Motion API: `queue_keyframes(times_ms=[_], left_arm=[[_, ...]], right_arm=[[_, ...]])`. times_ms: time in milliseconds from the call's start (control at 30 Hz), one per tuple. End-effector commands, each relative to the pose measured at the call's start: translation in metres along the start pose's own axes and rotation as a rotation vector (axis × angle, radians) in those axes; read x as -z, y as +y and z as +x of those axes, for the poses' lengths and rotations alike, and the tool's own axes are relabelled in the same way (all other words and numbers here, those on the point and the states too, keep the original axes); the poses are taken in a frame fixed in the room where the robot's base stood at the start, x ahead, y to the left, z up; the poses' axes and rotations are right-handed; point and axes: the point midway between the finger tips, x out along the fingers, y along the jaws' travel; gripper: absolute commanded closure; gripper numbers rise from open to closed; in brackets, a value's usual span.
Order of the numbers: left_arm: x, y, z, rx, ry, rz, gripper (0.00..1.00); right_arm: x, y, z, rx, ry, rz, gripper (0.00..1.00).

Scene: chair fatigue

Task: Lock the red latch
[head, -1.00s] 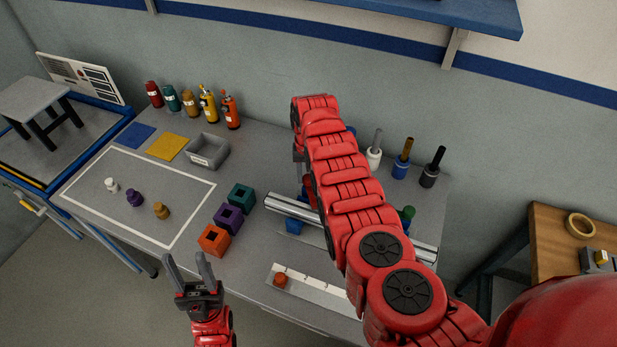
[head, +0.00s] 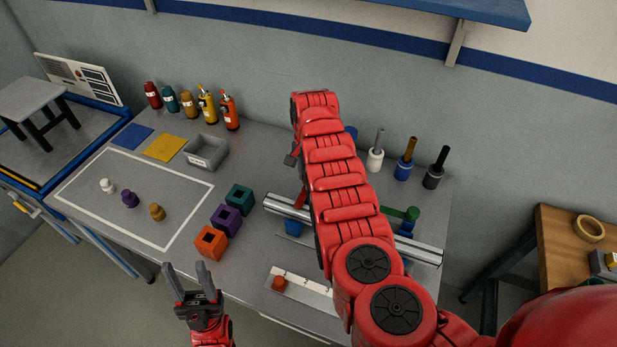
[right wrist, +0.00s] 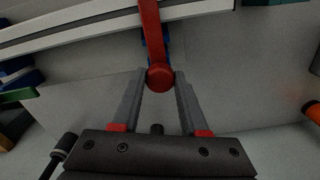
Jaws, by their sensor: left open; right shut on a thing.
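The red latch (right wrist: 150,25) shows in the right wrist view as a red lever with a round knob, lying across the pale rail with blue under it. My right gripper (right wrist: 160,82) has its two fingers against the sides of the knob. In the head view my right arm covers most of this latch; a small red piece (head: 303,199) shows at the arm's left edge. A green latch (head: 400,213) shows right of the arm, above the silver rail (head: 425,252). My left gripper (head: 187,274) is open and empty in front of the table's edge, away from the rail.
Orange (head: 211,242), purple (head: 226,218) and teal (head: 239,197) socket blocks stand left of the rail. A white scale strip (head: 312,293) with an orange piece (head: 279,283) lies in front. A grey bin (head: 207,152), bottles and several handled tools stand at the back.

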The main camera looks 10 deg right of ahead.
Motion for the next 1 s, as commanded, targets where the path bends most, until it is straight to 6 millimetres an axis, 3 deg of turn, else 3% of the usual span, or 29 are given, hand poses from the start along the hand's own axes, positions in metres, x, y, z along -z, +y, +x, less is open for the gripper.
queue_keyframes(times_ms=[467,500,633,1000], left_arm=[[-0.0001,0.0,-0.0005,0.0,0.0,0.0,0.5],[-0.0001,0.0,-0.0005,0.0,0.0,0.0,0.5],[-0.0001,0.0,-0.0006,0.0,0.0,0.0,0.5],[-0.0004,0.0001,-0.0023,0.0,0.0,0.0,0.5]], right_arm=[[0.0016,-0.0011,-0.0022,0.005,0.004,0.014,1.0],[0.0016,-0.0011,-0.0022,0.005,0.004,0.014,0.51],[0.0011,-0.0007,-0.0016,0.003,0.003,0.013,0.28],[0.0005,-0.0006,-0.0033,0.001,0.001,0.012,0.27]])
